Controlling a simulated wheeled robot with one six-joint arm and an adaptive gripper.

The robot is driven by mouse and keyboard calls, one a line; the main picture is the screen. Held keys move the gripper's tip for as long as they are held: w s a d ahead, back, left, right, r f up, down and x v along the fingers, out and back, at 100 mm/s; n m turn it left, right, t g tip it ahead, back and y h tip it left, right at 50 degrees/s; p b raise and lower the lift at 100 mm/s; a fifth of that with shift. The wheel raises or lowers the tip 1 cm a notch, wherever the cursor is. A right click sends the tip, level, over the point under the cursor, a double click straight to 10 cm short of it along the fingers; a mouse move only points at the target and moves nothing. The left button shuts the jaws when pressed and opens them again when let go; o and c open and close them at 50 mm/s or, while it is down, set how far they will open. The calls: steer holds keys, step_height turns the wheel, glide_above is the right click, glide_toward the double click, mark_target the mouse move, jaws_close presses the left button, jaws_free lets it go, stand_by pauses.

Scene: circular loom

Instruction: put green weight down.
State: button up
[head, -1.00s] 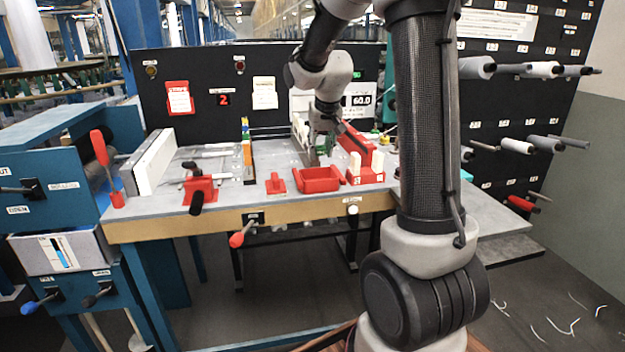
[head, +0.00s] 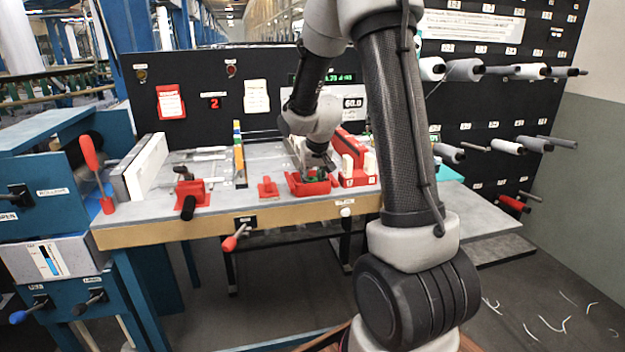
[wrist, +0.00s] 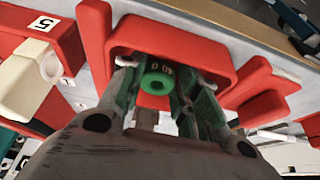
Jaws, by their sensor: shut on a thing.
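I cannot tell whether the weight touches the tray floor. In the head view the red tray (head: 309,190) stands at the bench's front, partly hidden by my gripper.
A red holder with white pegs (head: 360,179) stands just right of the tray. A small red block (head: 267,188) stands to its left. A red clamp with a black handle (head: 190,190) sits farther left. The grey bench top between the clamp and block is clear.

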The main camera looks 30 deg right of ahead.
steer(key=shift+s+f, duration=0.15)
steer(key=shift+f, duration=0.1)
steer(key=shift+s+a+f, duration=0.1)
steer(key=shift+s+f, duration=0.15)
steer(key=shift+f, duration=0.15)
steer(key=o, duration=1.1)
steer(key=shift+w+f, duration=0.1)
steer(key=shift+f, duration=0.05)
steer(key=shift+r, duration=0.35)
steer(key=w+v, duration=0.1)
steer(key=v, duration=1.1)
steer(key=s+a+r+n, duration=0.1)
steer(key=s+a+r, duration=0.1)
steer(key=s, duration=0.7)
steer(key=s+a+r+n, duration=0.1)
steer(key=s+a+r, duration=0.1)
steer(key=s, duration=0.6)
steer(key=s+a+r+n+y, duration=0.1)
steer(key=s+a+r, duration=0.1)
steer(key=s, duration=0.7)
steer(key=shift+s+a, duration=0.1)
steer(key=shift+s, duration=0.25)
